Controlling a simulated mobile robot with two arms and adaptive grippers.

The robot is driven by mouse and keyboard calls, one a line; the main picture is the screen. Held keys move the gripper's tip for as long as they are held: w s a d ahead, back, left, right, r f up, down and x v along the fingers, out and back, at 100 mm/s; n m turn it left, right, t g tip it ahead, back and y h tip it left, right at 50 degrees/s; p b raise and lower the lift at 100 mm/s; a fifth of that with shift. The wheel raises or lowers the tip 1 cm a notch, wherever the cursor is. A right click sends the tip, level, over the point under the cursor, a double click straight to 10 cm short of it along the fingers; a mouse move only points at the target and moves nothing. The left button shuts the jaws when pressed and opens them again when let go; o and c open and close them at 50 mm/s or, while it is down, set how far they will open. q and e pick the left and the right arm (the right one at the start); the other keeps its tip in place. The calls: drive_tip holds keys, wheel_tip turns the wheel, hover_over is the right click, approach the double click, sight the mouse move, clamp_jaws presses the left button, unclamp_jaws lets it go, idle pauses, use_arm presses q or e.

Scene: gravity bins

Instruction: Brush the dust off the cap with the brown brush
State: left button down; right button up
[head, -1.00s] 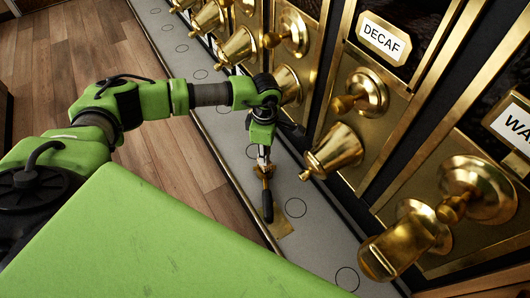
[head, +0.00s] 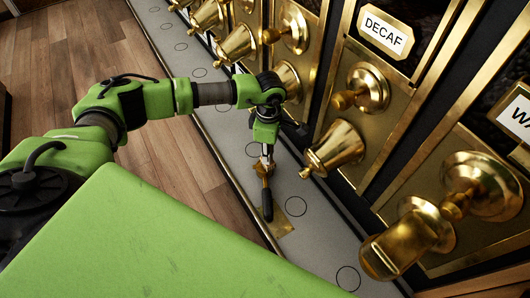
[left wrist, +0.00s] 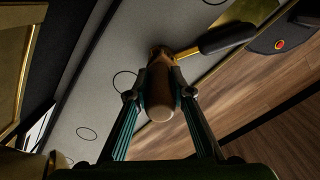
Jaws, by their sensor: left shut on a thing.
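My left gripper (head: 267,160) points down over the grey ledge in front of the bins. In the left wrist view its two fingers are shut on a brown wooden handle (left wrist: 160,92), which I take for the brown brush. Its bristles are hidden. A black handle (head: 267,205) with a brass end lies just below the gripper; it also shows in the left wrist view (left wrist: 228,38). I cannot tell whether the brush touches it. No cap with dust on it can be made out for sure. My right gripper is out of view.
A row of brass bin fronts with spouts (head: 335,148) and knobs stands along the right, close to my left gripper. A flat brass plate (head: 287,222) lies at the ledge's edge. The grey ledge (head: 318,232) has printed circles. Wooden floor (head: 165,175) lies to the left.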

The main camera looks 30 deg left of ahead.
use_arm(q)
drive_tip(key=shift+w+d, duration=0.15)
drive_tip(key=shift+d, duration=0.05)
drive_tip(key=shift+r, duration=0.1)
drive_tip(key=shift+a, duration=0.15)
drive_tip(key=shift+s+a, duration=0.85)
drive_tip(key=shift+a, duration=0.3)
drive_tip(key=shift+d, duration=0.15)
drive_tip(key=shift+w+d+f+b, duration=0.3)
drive_tip(key=shift+w+d+b, duration=0.3)
drive_tip(key=shift+d, duration=0.25)
drive_tip(key=shift+w+d, duration=0.15)
drive_tip(key=shift+d, duration=0.2)
